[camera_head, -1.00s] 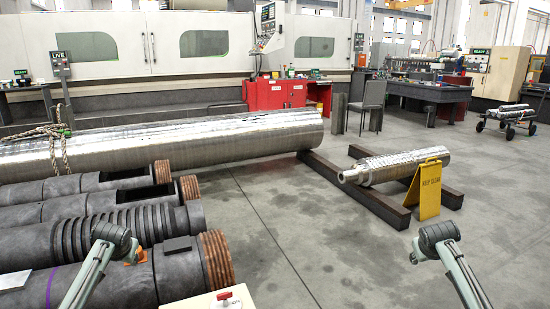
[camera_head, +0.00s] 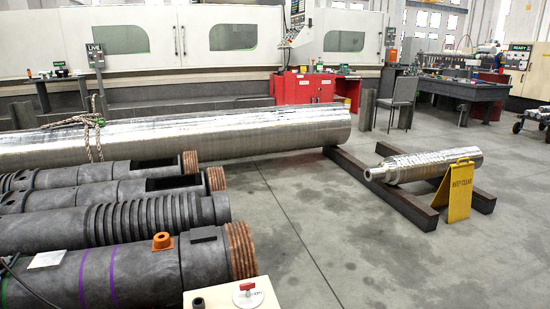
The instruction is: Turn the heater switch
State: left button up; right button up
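A red switch knob (camera_head: 246,287) stands on the top of a cream box (camera_head: 208,298) at the bottom edge, right of the nearest dark barrel. I take it to be the heater switch. Small dark marks show beside the knob, too small to read. The lower part of the box is cut off by the frame. Neither of my grippers is in view.
Several dark barrels (camera_head: 150,270) with copper-coloured threaded ends lie at the left. An orange fitting (camera_head: 162,241) sits on the nearest. A large steel shaft (camera_head: 230,133) lies behind. A yellow sign (camera_head: 459,192) stands by a smaller shaft (camera_head: 430,164). The floor at lower right is clear.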

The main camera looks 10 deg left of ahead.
aim_at(246, 287)
jog(key=i+l, duration=0.15)
jog(key=i, duration=0.35)
jog(key=i+u, duration=0.1)
jog(key=u, duration=0.3)
jog(key=i+l+u, duration=0.1)
jog(key=u, duration=0.7)
jog(key=l+u, duration=0.1)
jog(key=u, duration=0.95)
jog(key=i+l, duration=0.05)
